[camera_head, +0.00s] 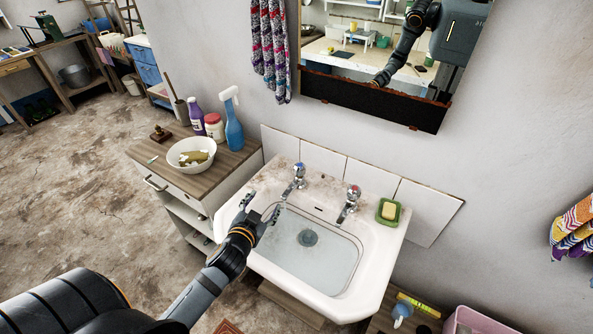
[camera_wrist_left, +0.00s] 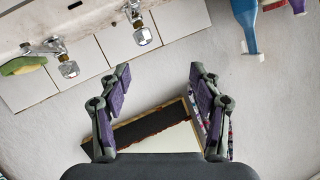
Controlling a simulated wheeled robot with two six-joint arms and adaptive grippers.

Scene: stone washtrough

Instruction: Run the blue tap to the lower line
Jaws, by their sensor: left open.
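The blue tap (camera_head: 299,172) is the left one of two chrome taps on the back rim of the white sink (camera_head: 263,258). The red-topped tap (camera_head: 352,193) is to its right. My left gripper (camera_head: 262,207) is open and empty above the sink's left side, just left of and in front of the blue tap, apart from it. In the left wrist view the open fingers (camera_wrist_left: 160,76) have nothing between them; the blue tap (camera_wrist_left: 140,28) is beyond them at the top. I cannot make out the lines or a water level in the basin (camera_head: 325,262). My right gripper is not in view.
A green soap dish (camera_head: 389,212) with yellow soap sits at the sink's right back corner. A cabinet (camera_head: 165,182) at the left holds a white bowl (camera_head: 191,153), a blue spray bottle (camera_head: 233,125) and other bottles. A mirror (camera_head: 375,100) hangs above.

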